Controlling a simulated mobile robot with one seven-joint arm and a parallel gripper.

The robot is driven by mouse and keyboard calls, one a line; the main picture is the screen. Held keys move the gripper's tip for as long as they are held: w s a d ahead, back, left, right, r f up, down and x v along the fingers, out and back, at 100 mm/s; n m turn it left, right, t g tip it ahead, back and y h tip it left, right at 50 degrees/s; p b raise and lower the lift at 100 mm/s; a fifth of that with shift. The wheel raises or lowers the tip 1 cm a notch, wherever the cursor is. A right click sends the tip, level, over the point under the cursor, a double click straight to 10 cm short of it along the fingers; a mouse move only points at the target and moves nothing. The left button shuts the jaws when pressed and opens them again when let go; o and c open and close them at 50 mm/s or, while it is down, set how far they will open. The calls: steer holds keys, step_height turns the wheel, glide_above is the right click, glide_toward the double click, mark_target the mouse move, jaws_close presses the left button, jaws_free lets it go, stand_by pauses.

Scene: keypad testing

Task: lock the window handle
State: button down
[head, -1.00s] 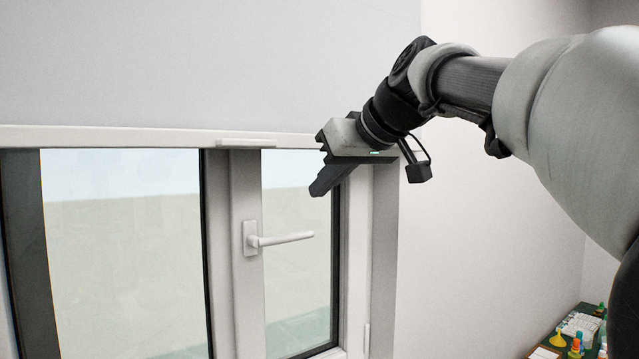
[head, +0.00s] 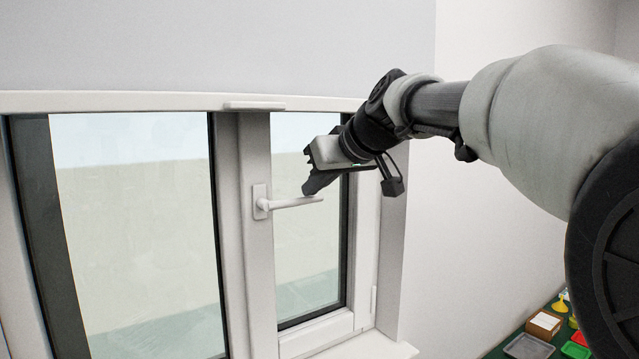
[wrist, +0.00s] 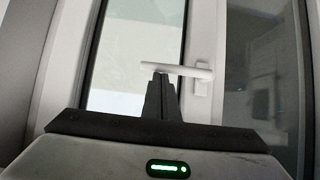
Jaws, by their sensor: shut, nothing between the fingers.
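The white window handle (head: 290,203) sits on the frame of the right window sash, its lever pointing sideways to the right, roughly horizontal. In the wrist view the handle (wrist: 180,69) runs across just beyond the fingertips, with its base plate at the right. My gripper (head: 307,192) is shut and empty. Its fingertips are at the upper side of the lever's outer half in the head view; I cannot tell whether they touch it. In the wrist view the closed fingers (wrist: 160,78) overlap the lever's lower edge near its free end.
A pale blind (head: 220,45) covers the wall area above the window, with a white rail below it. The window sill (head: 375,345) is at the lower right. A green table with small coloured items (head: 545,325) stands at the far right. The space below the lever is clear.

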steer(key=shift+f, duration=0.1)
steer(key=shift+w+d+f+y+b, duration=0.1)
steer(key=shift+f+y+b, duration=0.1)
steer(key=shift+y+b, duration=0.15)
steer(key=shift+f+m, duration=0.1)
steer(key=shift+m, duration=0.2)
steer(key=shift+w+d+f+m+g+y+b, duration=0.15)
steer(key=shift+f+m+g+y+b, duration=0.3)
steer(key=shift+f+b, duration=0.65)
steer(key=s+a+f+m+g+y+b, duration=0.1)
steer(key=f+m+y+b, duration=0.3)
steer(key=b, duration=0.4)
steer(key=s+a+f+m+y+b, duration=0.2)
steer(key=a+f+m+y+b, duration=0.2)
steer(key=b, duration=0.4)
steer(key=shift+s+f+m+g+b, duration=0.2)
steer(key=shift+f+m+g+b, duration=0.2)
steer(key=shift+f, duration=0.3)
